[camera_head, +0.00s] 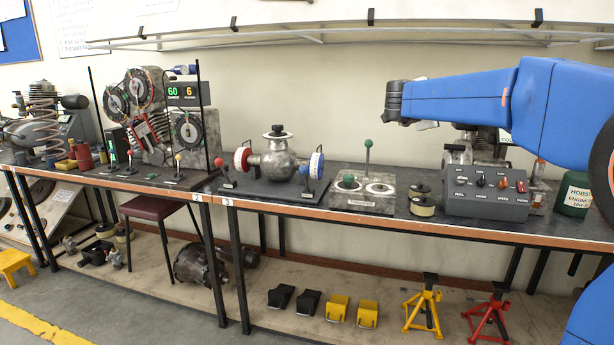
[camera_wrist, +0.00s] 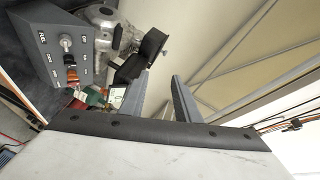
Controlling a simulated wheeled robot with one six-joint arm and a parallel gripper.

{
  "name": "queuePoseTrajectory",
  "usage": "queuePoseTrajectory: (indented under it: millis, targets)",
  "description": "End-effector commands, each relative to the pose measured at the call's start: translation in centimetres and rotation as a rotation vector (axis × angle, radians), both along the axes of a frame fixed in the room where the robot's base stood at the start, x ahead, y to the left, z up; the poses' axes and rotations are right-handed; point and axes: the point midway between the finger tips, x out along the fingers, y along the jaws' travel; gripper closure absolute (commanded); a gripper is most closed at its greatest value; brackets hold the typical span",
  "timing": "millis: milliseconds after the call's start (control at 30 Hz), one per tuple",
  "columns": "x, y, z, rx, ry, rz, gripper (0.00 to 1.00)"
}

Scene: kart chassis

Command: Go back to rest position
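My blue arm reaches in from the right of the head view, held roughly level above the bench. Its dark end (camera_head: 394,102) is in the air above the right part of the bench. My gripper (camera_wrist: 160,78) shows in the wrist view with its two grey fingers apart and nothing between them. It touches nothing that I can see. The fingers do not show clearly in the head view.
The bench (camera_head: 300,208) carries a grey control box (camera_head: 486,193), a lever unit (camera_head: 362,194), a metal valve body (camera_head: 278,158) and a green canister (camera_head: 573,195). A shelf (camera_head: 330,33) runs along the wall above. Yellow (camera_head: 424,306) and red (camera_head: 489,318) stands are below.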

Motion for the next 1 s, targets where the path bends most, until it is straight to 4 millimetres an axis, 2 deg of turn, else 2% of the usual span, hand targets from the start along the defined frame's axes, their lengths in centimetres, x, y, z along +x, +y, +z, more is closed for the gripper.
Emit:
queuePoseTrajectory:
  millis: [33,100,200,333,433,567,700,833,1000]
  targets:
    - [-0.9,0.6,1.1,-0.043,-0.015,0.065,0.71]
    - [-1.8,1.9,2.0,-0.106,-0.026,0.168,0.71]
    - [-3.6,4.2,2.6,-0.194,-0.025,0.316,0.71]
    - [-6.6,7.6,1.8,-0.302,0.013,0.507,0.71]
    - [-9.5,10.2,-0.1,-0.380,0.069,0.651,0.71]
    - [-14.1,13.2,-4.2,-0.471,0.177,0.829,0.71]
    - [-19.8,15.2,-10.0,-0.552,0.332,0.997,0.71]
    - [-25.4,16.0,-15.8,-0.604,0.494,1.122,0.71]
    - [-32.8,15.3,-23.1,-0.649,0.722,1.239,0.71]
